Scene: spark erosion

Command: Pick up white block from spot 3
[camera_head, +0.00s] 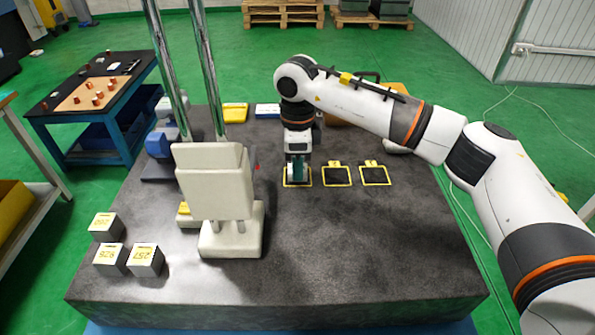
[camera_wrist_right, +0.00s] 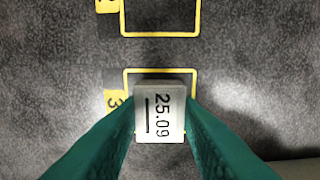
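The white block (camera_wrist_right: 160,112), with "25.09" and a dark line on its top face, is at the yellow-framed spot 3 (camera_wrist_right: 158,71) in the right wrist view. My right gripper (camera_wrist_right: 160,118) has its two teal fingers along opposite sides of the block, appearing to touch it. In the head view my right gripper (camera_head: 298,176) points straight down at the leftmost of a row of yellow-framed spots and mostly hides the block. I cannot tell whether the block is clear of the surface. My left gripper is not in view.
Two more framed spots (camera_head: 337,174) (camera_head: 375,174) lie to the right on the dark slab (camera_head: 350,260). A cream machine head (camera_head: 215,185) on steel columns stands left of my gripper. Several numbered grey blocks (camera_head: 108,226) sit front left. The slab's front right is clear.

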